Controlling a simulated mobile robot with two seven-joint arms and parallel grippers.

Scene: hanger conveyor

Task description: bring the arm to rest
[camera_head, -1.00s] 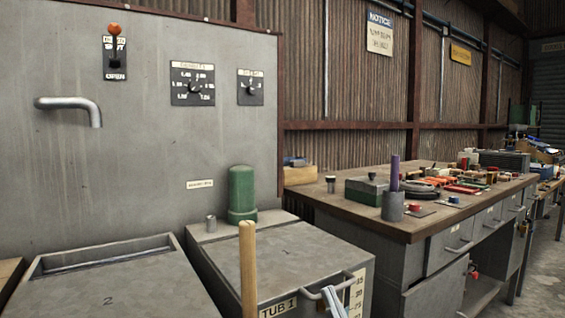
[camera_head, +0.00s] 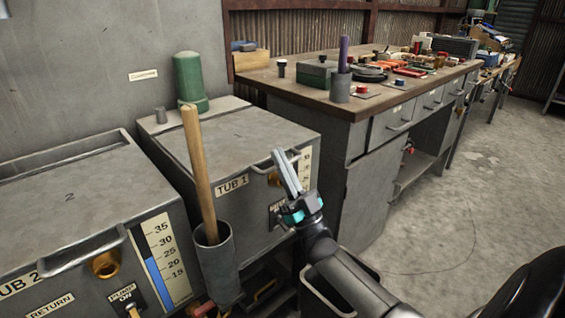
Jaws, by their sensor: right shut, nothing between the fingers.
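My right gripper (camera_head: 285,172) is in the head view, in front of TUB 1 (camera_head: 240,138), near its front handle. Its grey fingers point up and lie together, with nothing between them. The dark arm behind it (camera_head: 345,275) comes up from the lower right. The gripper covers part of the tub's front and its scale; I cannot tell whether it touches the handle. My left gripper is not in the view.
A wooden stick (camera_head: 198,165) stands in a grey holder (camera_head: 217,268) on the tub front. TUB 2 (camera_head: 80,195) is at the left, a green cylinder (camera_head: 189,80) behind. A cluttered workbench (camera_head: 345,98) stands behind. Open floor (camera_head: 480,190) lies at the right.

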